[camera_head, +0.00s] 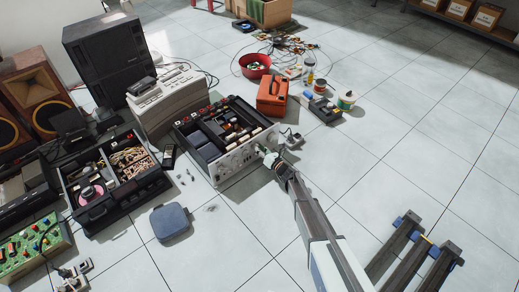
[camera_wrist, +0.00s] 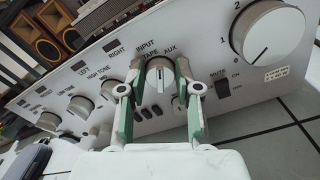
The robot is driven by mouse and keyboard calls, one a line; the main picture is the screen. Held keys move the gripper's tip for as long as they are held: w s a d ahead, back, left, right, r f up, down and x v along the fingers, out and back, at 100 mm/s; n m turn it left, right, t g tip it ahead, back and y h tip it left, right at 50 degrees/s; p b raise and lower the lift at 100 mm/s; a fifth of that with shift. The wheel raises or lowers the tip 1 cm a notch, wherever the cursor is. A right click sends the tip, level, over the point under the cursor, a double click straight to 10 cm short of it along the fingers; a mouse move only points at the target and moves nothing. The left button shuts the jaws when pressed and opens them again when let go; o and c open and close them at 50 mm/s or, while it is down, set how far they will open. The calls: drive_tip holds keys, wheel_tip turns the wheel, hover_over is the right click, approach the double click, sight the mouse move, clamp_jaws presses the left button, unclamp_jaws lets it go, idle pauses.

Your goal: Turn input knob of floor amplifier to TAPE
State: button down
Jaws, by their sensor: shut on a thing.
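The floor amplifier (camera_head: 240,160) sits open-topped on the tiles, its silver front panel facing my arm. Its panel (camera_wrist: 205,60) fills much of the wrist view. The input knob (camera_wrist: 159,76) is a round pale knob below the labels INPUT, TAPE and AUX. Its dark pointer line looks roughly upright, near TAPE; the exact setting is hard to tell. My gripper (camera_wrist: 160,88) has its green-padded fingers on either side of this knob, shut on it. In the head view my gripper (camera_head: 266,152) is at the panel's right part and covers the knob.
A large volume knob (camera_wrist: 268,40) and mute switch (camera_wrist: 222,88) are to the right, and tone knobs (camera_wrist: 103,87) to the left. Floor at right is mostly clear.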

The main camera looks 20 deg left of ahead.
drive_tip(key=shift+s+a+n+b, duration=0.1)
drive_tip(key=shift+n+b, duration=1.05)
drive_tip(key=shift+n, duration=1.45)
drive_tip(key=c, duration=0.8)
unclamp_jaws()
drive_tip(key=v, duration=1.2)
